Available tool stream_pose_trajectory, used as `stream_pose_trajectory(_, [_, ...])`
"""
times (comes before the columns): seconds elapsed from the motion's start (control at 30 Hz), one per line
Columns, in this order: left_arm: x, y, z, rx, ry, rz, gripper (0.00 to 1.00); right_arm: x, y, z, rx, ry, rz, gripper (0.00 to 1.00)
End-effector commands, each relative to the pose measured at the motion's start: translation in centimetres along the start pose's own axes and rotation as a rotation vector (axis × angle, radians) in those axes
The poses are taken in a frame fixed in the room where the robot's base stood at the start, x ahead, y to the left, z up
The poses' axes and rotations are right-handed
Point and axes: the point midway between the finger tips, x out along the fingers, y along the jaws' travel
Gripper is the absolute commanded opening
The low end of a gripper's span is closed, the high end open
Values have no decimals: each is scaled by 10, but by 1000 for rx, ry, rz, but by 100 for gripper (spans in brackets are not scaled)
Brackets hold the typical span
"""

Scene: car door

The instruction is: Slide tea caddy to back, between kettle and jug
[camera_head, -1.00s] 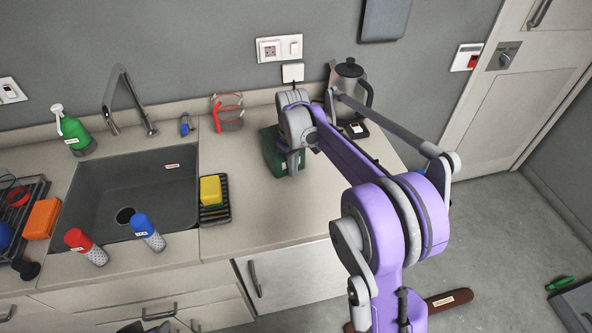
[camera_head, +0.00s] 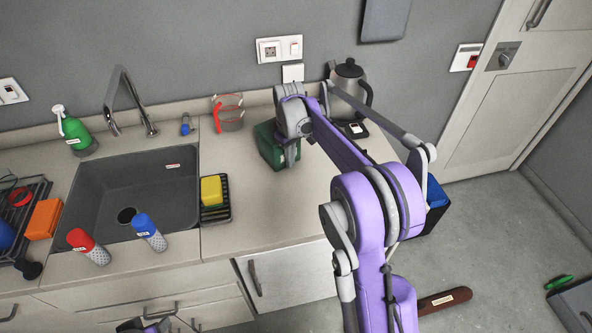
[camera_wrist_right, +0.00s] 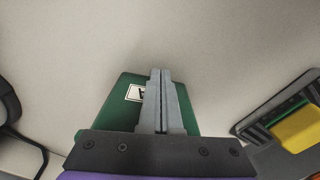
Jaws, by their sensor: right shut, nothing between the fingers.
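The tea caddy (camera_head: 268,146) is a dark green box on the worktop, below and between the glass jug with red trim (camera_head: 228,115) and the steel kettle (camera_head: 349,88). It is nearer the front than they are. My right gripper (camera_head: 291,155) is shut and empty, its fingers at the caddy's right front side. In the right wrist view the shut fingers (camera_wrist_right: 160,78) overlap the green caddy (camera_wrist_right: 117,98) and its white label; I cannot tell whether they touch. My left gripper does not show clearly.
Left are the sink (camera_head: 130,185) and a black tray with a yellow sponge (camera_head: 211,190). Wall sockets (camera_head: 279,49) are behind the worktop. Bare worktop (camera_head: 260,210) lies in front of the caddy. A blue box (camera_head: 436,205) shows beyond the worktop's right end.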

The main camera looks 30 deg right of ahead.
Motion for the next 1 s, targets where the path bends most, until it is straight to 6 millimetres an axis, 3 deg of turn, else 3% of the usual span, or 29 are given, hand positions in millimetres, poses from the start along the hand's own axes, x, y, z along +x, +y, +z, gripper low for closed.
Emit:
stream_pose_trajectory(0.5, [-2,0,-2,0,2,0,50,0,3,-6,0,0,0,0])
stream_pose_trajectory(1.0, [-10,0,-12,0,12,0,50,-1,18,-31,0,0,0,0])
